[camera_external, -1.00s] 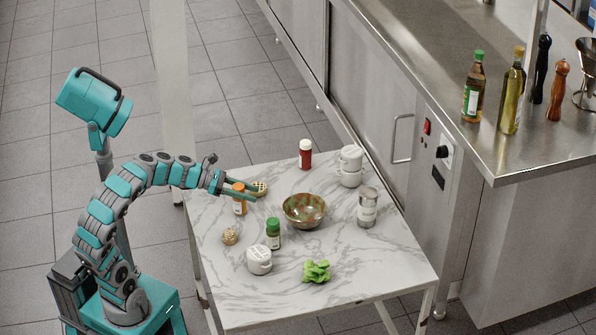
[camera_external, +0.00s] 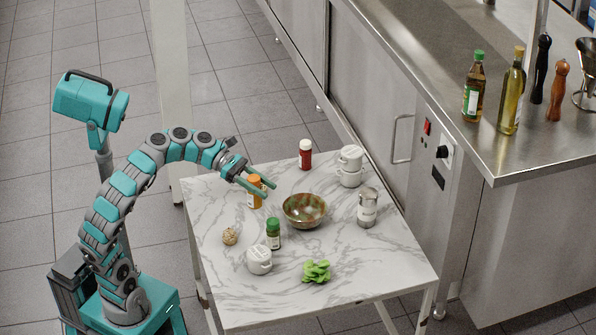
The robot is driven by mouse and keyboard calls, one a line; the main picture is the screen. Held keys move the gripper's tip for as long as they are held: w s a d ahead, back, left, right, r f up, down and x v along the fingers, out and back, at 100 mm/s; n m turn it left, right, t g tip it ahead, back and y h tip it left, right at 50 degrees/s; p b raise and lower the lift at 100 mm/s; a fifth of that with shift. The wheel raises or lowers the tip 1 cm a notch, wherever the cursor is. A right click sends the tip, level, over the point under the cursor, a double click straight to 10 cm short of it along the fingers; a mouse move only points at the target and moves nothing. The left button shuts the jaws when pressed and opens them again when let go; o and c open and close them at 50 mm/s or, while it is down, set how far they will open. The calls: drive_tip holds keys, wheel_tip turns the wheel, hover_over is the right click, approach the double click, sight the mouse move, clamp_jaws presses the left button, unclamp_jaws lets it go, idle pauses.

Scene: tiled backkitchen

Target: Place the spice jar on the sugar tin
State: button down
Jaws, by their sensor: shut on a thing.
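The orange-capped jar (camera_external: 252,201), which looks like the spice jar, has an orange body and a pale label. My gripper (camera_external: 269,190) is shut on it near the cap, and the jar is upright. Whether its base is clear of the table I cannot tell. The grey metal tin with a pale label (camera_external: 367,208), which seems to be the sugar tin, stands upright at the right of the marble table (camera_external: 330,235). The tin's top looks bare. The gripper and jar are left of the tin, with the bowl between.
A patterned bowl (camera_external: 304,212) stands mid-table. A green-capped jar (camera_external: 273,235), a white mug (camera_external: 259,261), green leaves (camera_external: 317,271) and a small beige ball (camera_external: 230,236) are nearer. A red bottle (camera_external: 305,155) and stacked white cups (camera_external: 350,168) stand at the back.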

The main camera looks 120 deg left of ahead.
drive_tip(key=w+d+f+p, duration=0.2)
drive_tip(key=w+d+f, duration=0.2)
drive_tip(key=w+d, duration=0.7)
drive_tip(key=w+d+f+p, duration=0.1)
drive_tip(key=w+d+f, duration=0.2)
drive_tip(key=w+d, duration=0.9)
drive_tip(key=s+a+r+n+g+y+p, duration=0.1)
drive_tip(key=a+r+n+y+p, duration=0.25)
drive_tip(key=a, duration=0.45)
drive_tip(key=s+a+r+n+y+p, duration=0.1)
drive_tip(key=a+r+n+y+p, duration=0.25)
drive_tip(key=a, duration=0.45)
drive_tip(key=s+a+r+n+g+y+p, duration=0.3)
drive_tip(key=s+a, duration=0.1)
drive_tip(key=a, duration=0.7)
drive_tip(key=s+a+r+n+g+y+p, duration=0.25)
drive_tip(key=s+a, duration=0.25)
drive_tip(key=a, duration=0.5)
drive_tip(key=w+a+f, duration=0.2)
drive_tip(key=w+a, duration=0.3)
drive_tip(key=w, duration=0.1)
drive_tip(key=w+a+f, duration=0.3)
drive_tip(key=w+a, duration=0.1)
drive_tip(key=w, duration=0.3)
drive_tip(key=shift+a+f+g+y+p, duration=0.25)
drive_tip(key=shift+a+g+y+p, duration=0.05)
drive_tip(key=shift+a+g+y, duration=0.1)
